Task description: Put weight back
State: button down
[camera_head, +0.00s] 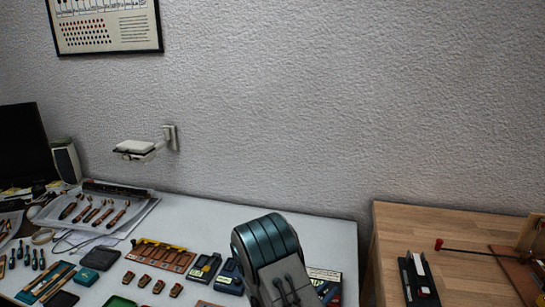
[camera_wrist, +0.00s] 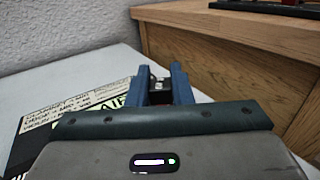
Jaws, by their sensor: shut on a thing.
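My gripper (camera_wrist: 160,88) shows in the wrist view, with its two blue fingers shut on a small dark piece (camera_wrist: 158,97) that has a shiny metal part. The piece may be the weight; most of it is hidden between the fingers. It is held above the pale table, beside the wooden side of a higher bench. In the head view my arm hides the gripper and the piece. A wooden holder (camera_head: 160,255) with several small pieces lies on the white table, left of my arm. I cannot tell whether it holds weights.
The wooden bench (camera_head: 400,228) at the right carries a black and white device (camera_head: 418,281) and a red-tipped rod (camera_head: 438,245). A printed box or card (camera_wrist: 75,115) lies left of my gripper. A clear tray (camera_head: 75,225) and several tools crowd the table's left side.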

jog(key=shift+d+n+t+y, duration=0.1)
jog(key=shift+n+t+y, duration=0.8)
jog(key=shift+t+y, duration=0.1)
jog(key=shift+s+n+t+y, duration=0.1)
jog(key=shift+n+t+y, duration=0.6)
jog(key=shift+y, duration=0.4)
notch_tip(320, 180, up, 11)
jog(key=w+n+t+y, duration=0.1)
jog(key=w+n+y, duration=0.1)
jog(key=y, duration=0.1)
jog(key=shift+r+n+y, duration=0.15)
jog(key=shift+n+y, duration=0.15)
jog(key=shift+w, duration=0.1)
